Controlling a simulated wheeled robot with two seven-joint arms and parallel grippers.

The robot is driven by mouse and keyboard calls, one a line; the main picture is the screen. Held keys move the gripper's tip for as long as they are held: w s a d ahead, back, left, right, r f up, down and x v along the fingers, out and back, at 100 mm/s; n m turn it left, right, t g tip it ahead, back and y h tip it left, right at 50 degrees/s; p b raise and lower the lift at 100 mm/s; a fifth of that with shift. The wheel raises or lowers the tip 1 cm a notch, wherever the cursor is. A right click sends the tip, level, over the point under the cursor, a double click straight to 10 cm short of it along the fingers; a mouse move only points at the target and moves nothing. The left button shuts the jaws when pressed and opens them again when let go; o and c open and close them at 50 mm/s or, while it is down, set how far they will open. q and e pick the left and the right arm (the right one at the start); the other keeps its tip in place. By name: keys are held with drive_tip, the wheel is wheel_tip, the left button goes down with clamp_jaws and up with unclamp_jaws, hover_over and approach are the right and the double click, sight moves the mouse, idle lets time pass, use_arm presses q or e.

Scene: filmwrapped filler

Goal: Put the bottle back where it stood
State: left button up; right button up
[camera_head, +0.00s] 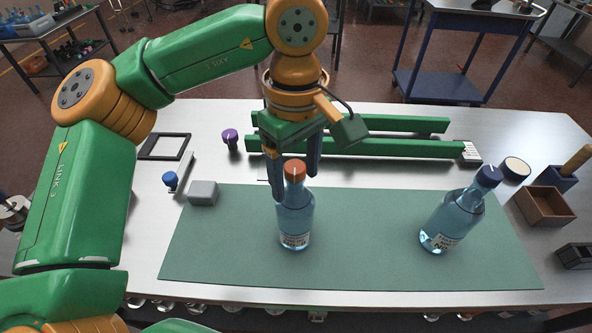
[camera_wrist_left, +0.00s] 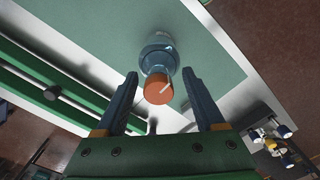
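A clear blue bottle with an orange cap (camera_head: 295,220) stands upright on the green mat (camera_head: 360,265), left of its middle. My left gripper (camera_head: 295,187) is above it, pointing down, with its fingers open beside the cap. In the left wrist view the orange-capped bottle (camera_wrist_left: 158,60) shows between the two spread fingers of the gripper (camera_wrist_left: 160,78), with a gap seen on each side. A second blue bottle with a dark blue cap (camera_head: 455,218) stands on the right part of the mat. My right gripper is not in view.
Two green rails (camera_head: 400,148) lie behind the mat. A grey block (camera_head: 203,193) sits at its left back corner. A purple-topped knob (camera_head: 230,138) and black frame (camera_head: 165,146) lie beyond. A brown box (camera_head: 545,206) stands at right. The mat between the bottles is clear.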

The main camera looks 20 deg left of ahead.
use_arm(q)
wheel_tip(320, 180, up, 12)
drive_tip(key=p, duration=0.4)
drive_tip(key=shift+r, duration=0.15)
